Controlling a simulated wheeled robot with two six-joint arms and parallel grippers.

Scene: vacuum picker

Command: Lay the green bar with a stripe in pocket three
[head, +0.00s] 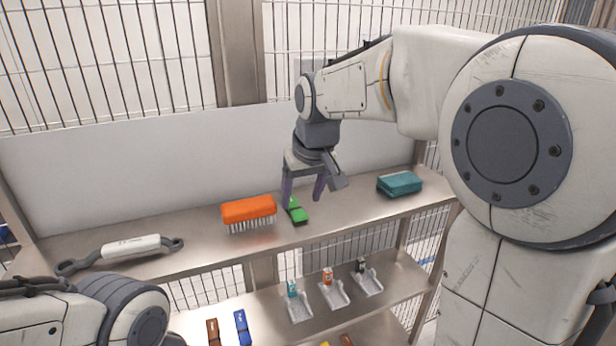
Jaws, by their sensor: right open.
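The green bar (299,214) lies on the upper metal shelf with a dark stripe across it. My right gripper (303,197) is open, pointing down, with its fingers around or just above the bar's far end; I cannot tell if they touch it. The bar's far end is partly hidden by a finger. Three pale trays, which may be the pockets, stand on the lower shelf: a left tray (300,310), a middle tray (335,298) and a right tray (371,284). Their numbers are not readable. My left gripper is out of view.
An orange brush (249,210) stands left of the bar, close by. A white-handled tool (130,246) lies farther left, and teal sponges (399,184) lie right. A brown bar (213,332) and a blue bar (242,328) lie on the lower shelf.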

